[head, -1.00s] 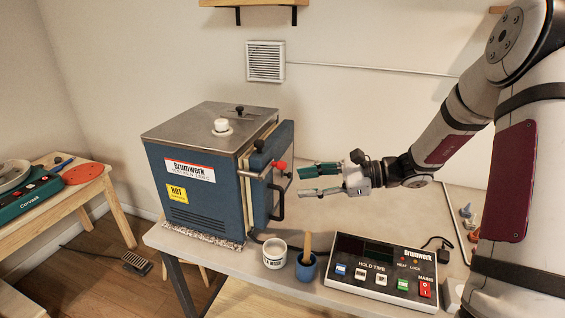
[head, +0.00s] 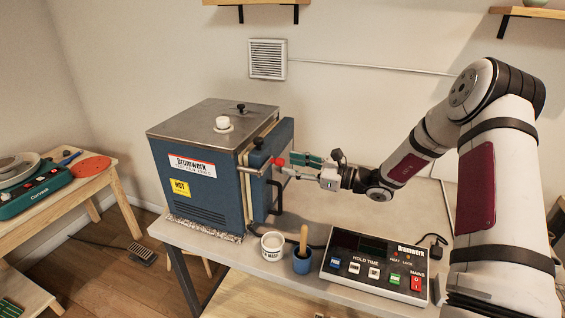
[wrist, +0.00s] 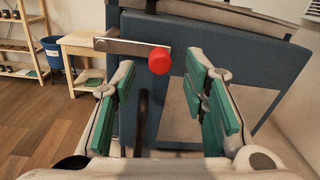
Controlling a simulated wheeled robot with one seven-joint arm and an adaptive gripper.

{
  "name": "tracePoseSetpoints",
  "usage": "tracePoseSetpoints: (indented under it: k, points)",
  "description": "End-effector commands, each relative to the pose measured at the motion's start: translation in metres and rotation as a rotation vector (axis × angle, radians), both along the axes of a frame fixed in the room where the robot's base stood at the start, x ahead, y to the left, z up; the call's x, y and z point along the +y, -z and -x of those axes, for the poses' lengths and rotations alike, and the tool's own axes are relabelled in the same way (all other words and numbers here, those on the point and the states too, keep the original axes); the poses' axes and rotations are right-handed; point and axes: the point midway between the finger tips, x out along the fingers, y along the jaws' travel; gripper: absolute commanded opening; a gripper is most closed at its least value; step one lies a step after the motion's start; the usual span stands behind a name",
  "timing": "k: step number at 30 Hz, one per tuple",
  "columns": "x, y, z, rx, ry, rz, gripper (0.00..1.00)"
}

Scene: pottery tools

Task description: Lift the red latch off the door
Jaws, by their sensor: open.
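The red latch (head: 278,162) is a red knob on a metal bar at the front edge of the blue kiln (head: 205,185). In the wrist view the red knob (wrist: 159,61) sits at the end of the flat metal bar, between and beyond my two green-padded fingers. My gripper (head: 297,165) is open and points left at the knob. In the wrist view my gripper (wrist: 170,95) has its fingers spread on either side, with nothing held. The kiln door (head: 281,165) stands against the body. Whether a fingertip touches the knob cannot be told.
A black door handle (head: 276,198) is below the latch. A white jar (head: 272,246), a blue cup with a wooden-handled tool (head: 303,259) and a control box (head: 375,262) stand on the table below. A wooden side table (head: 85,185) is at the left.

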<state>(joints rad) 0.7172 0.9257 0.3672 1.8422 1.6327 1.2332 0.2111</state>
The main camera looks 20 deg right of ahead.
Motion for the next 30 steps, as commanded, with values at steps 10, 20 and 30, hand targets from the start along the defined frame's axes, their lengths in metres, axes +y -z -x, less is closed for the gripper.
tracePoseSetpoints:
  k: [10,20,30]
  points:
    - [0.031,0.0,-0.024,0.001,-0.001,0.0,0.4]
    - [0.033,0.0,-0.026,0.001,0.0,0.0,0.4]
    - [0.032,0.0,-0.026,0.001,0.0,0.001,0.0]
